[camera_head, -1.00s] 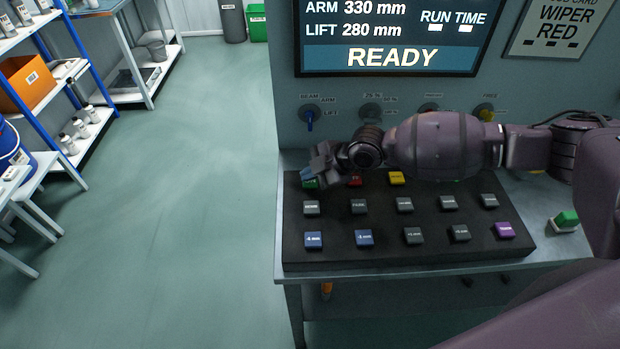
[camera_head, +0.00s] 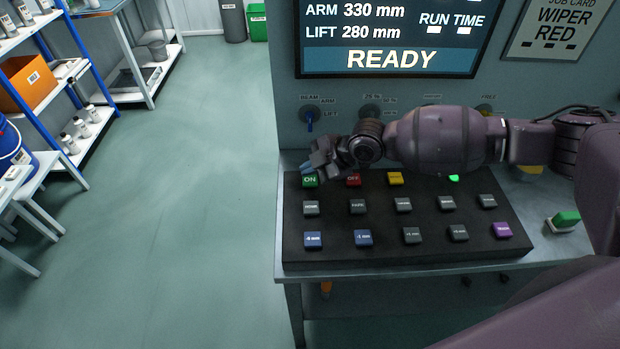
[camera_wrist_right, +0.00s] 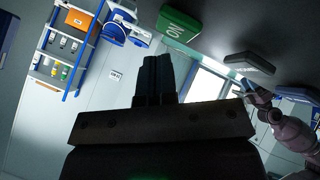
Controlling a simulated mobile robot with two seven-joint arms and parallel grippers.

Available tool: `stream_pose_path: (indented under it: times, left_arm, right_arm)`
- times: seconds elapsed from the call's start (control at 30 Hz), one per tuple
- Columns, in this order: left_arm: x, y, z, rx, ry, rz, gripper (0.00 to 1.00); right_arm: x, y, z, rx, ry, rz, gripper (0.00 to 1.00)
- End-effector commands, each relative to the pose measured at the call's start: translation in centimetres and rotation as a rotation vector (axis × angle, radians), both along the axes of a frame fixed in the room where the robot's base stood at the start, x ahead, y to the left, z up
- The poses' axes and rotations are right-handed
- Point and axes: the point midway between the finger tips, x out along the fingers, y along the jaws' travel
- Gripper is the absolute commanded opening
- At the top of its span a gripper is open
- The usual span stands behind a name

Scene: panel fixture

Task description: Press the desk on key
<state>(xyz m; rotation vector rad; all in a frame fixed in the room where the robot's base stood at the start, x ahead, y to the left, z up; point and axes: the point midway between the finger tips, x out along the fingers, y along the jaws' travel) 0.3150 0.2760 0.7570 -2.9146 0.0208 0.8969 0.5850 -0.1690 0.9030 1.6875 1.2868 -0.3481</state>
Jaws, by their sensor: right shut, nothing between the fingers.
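The green ON key (camera_head: 310,181) sits at the top left of the black key desk (camera_head: 380,262). The red OFF key (camera_head: 353,180) is to its right. My right gripper (camera_head: 308,170) is shut and empty, with its fingertips at the far side of the ON key in the head view. I cannot tell there whether they touch it. In the right wrist view the shut fingers (camera_wrist_right: 157,75) point toward the room and the green key (camera_wrist_right: 180,22) stands beyond them, apart in the picture. My left gripper is not in view.
The screen (camera_head: 390,45) above reads READY. Several knobs, one of them blue (camera_head: 310,118), line the panel behind my arm. Grey, blue and purple (camera_head: 502,230) keys fill the desk. A green-topped button (camera_head: 565,220) stands at right. The floor at left is clear.

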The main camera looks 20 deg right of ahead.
Motion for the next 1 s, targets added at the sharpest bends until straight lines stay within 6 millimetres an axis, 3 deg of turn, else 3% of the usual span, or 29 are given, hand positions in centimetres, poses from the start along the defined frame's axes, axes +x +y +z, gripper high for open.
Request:
stream_pose_path:
  times: [0.53, 1.0]
  left_arm:
    - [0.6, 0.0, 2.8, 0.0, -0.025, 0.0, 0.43]
    - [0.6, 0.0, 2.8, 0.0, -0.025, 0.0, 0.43]
  right_arm:
    - [0.0, 0.0, 4.6, 0.0, -0.004, 0.0, 0.0]
    - [0.0, 0.0, 4.7, 0.0, -0.001, -0.001, 0.0]
